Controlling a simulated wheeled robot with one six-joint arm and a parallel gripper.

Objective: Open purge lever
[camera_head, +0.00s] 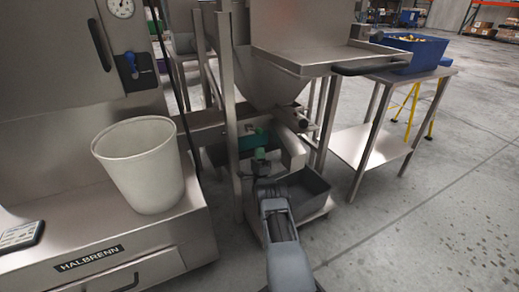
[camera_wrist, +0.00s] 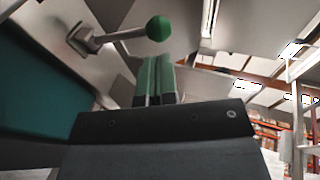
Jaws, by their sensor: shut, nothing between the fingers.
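A lever with a green ball knob (camera_wrist: 159,28) shows at the top of the wrist view. Its bare metal rod runs left to a bracket (camera_wrist: 85,39) on the steel machine; I take it for the purge lever. My gripper (camera_wrist: 157,78) is shut and empty, with its green fingers just below the knob in that picture. Whether they touch the knob I cannot tell. In the head view my gripper (camera_head: 260,155) reaches under the steel hopper (camera_head: 270,85), by a teal part (camera_head: 246,142). The lever is hard to make out there.
A grey bin (camera_head: 308,188) stands under the hopper beside my arm. A steel frame post (camera_head: 228,110) rises left of my gripper. A white bucket (camera_head: 140,165) stands on the left machine. A blue crate (camera_head: 415,50) sits on a table at right. Floor at right is clear.

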